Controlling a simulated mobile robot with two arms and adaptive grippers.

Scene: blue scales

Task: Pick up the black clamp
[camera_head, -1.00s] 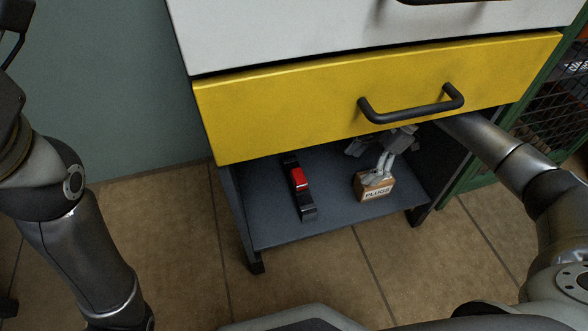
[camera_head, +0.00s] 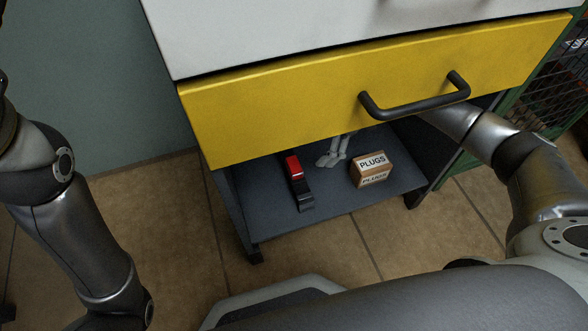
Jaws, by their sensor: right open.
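The black clamp (camera_head: 303,195), with a red part at its far end, lies on the dark lower shelf, left of centre. The yellow drawer front hides what is beyond that end. My right gripper (camera_head: 329,160) is open and reaches in under the drawer from the right. Its pale fingertips show just to the right of the clamp's red part, apart from it in the picture. The rest of the gripper is hidden behind the drawer. My left arm is at the left edge, and its gripper is not in view.
A small box marked PLUGS (camera_head: 371,168) stands on the shelf (camera_head: 270,222) to the right of the clamp. The yellow drawer (camera_head: 290,105) with its black handle (camera_head: 415,107) overhangs the shelf. A green mesh cage (camera_head: 545,95) is at the right.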

